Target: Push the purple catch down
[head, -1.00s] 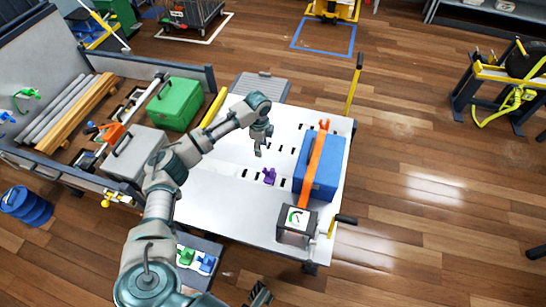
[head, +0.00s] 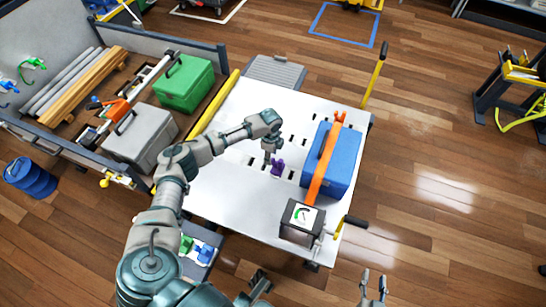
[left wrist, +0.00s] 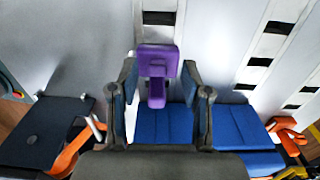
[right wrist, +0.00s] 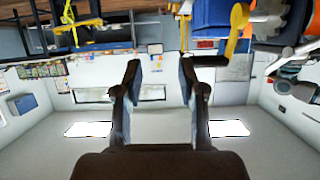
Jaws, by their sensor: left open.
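The purple catch (head: 278,168) stands on the white slotted panel, left of the blue case. In the left wrist view the catch (left wrist: 157,68) shows a square head and a narrow stem between the two fingers. My left gripper (head: 270,157) is open, right at the catch in the head view, with its fingers (left wrist: 160,85) on either side of it. I cannot tell whether they touch it. My right gripper (head: 374,285) is open and empty, off the panel at the bottom of the head view; it also shows in the right wrist view (right wrist: 160,75).
The blue case (head: 340,165) is held by an orange strap (head: 323,165) on the panel (head: 225,190). A grey gauge box (head: 301,221) with a crank stands at the front right. A green box (head: 184,84) and grey box (head: 140,138) stand left.

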